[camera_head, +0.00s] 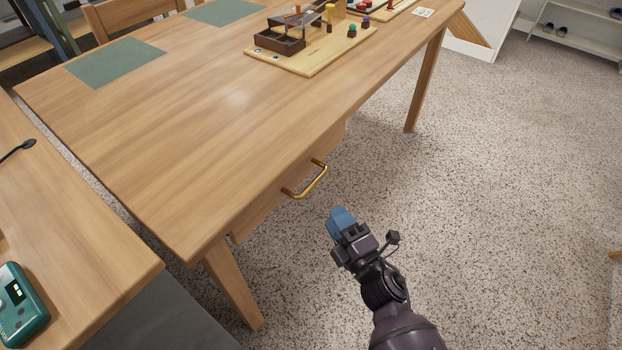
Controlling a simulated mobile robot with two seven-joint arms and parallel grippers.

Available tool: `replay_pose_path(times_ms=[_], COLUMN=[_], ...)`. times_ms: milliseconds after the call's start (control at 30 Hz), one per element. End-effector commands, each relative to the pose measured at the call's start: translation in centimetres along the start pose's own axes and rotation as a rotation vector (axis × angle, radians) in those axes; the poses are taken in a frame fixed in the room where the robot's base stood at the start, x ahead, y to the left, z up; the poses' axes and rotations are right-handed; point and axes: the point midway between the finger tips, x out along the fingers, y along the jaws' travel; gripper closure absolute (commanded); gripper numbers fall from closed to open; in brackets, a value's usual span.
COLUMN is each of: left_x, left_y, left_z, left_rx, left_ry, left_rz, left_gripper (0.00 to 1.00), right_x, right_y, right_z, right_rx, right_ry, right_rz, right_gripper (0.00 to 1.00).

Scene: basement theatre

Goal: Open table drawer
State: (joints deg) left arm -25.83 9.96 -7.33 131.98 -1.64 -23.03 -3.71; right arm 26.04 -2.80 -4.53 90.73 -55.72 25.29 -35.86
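The wooden table (190,130) stands across the middle of the view. Under its near long edge is the table drawer (262,212), seen as a narrow wooden front and mostly hidden by the tabletop. A gold bar handle (316,183) sticks out from the drawer front. My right gripper (338,221), dark with blue fingers, is a little below and right of the handle in the view and apart from it. The fingers look close together, but their gap is not clear. My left gripper is not in view.
A wooden board (320,62) with small items sits at the table's far end, and green mats (115,62) lie on the tabletop. Another wooden surface with a green device (18,305) is at lower left. The speckled floor (500,200) right of the table is clear.

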Motion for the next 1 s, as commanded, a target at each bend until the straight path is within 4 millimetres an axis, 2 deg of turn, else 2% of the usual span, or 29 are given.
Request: replay_pose_path(times_ms=[600, 800, 1000], left_x=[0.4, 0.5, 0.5], left_y=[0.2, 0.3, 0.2], left_z=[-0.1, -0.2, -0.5], left_rx=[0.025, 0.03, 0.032], left_ry=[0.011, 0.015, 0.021], left_rz=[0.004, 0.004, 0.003], left_gripper=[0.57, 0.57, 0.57], right_x=[8.7, 10.0, 10.4], right_y=[0.0, 0.1, 0.1], right_z=[0.0, 0.0, 0.0], right_rx=[0.004, 0.004, 0.003], right_ry=[-0.001, -0.002, -0.002], right_rz=[0.0, 0.0, 0.001], right_gripper=[0.63, 0.63, 0.63])
